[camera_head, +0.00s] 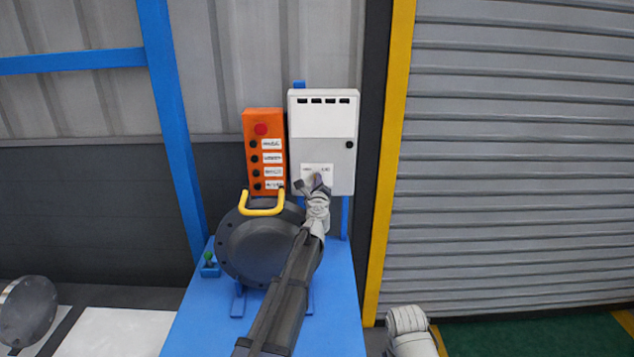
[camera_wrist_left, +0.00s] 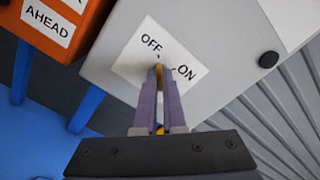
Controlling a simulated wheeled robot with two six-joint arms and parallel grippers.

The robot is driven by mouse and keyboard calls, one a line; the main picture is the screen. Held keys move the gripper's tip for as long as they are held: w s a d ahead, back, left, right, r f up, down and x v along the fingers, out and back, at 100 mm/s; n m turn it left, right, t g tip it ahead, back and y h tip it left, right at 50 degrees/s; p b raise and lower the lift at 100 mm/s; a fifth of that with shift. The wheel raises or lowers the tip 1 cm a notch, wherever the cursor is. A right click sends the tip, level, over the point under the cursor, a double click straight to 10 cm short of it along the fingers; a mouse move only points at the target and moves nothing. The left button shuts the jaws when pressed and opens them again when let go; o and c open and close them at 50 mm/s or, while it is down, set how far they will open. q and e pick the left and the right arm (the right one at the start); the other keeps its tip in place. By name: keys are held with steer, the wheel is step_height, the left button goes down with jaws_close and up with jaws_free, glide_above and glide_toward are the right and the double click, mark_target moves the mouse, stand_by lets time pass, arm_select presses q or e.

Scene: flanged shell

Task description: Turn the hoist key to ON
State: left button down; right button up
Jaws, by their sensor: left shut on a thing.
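The grey hoist box (camera_head: 323,125) has a white label (camera_wrist_left: 133,60) with OFF at its upper left and ON at its lower right in the left wrist view. My left gripper (camera_wrist_left: 159,80) is at this label, its two purple fingers shut on the brass-coloured hoist key (camera_wrist_left: 159,71). Only a thin strip of the key shows between the fingertips, just below OFF and left of ON. Its exact angle is hard to tell. In the head view my left gripper (camera_head: 318,183) covers the key. My right gripper is not in view.
An orange pendant (camera_head: 262,125) with a red button stands left of the box. A dark flanged shell (camera_head: 255,250) with a yellow handle (camera_head: 262,208) stands in front, on a blue stand (camera_head: 340,300). My left arm passes over its right side. A shutter (camera_head: 520,170) is at right.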

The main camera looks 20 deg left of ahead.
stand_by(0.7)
arm_select(q)
steer(key=shift+m, duration=8.8)
steer(key=c, duration=1)
jaws_free()
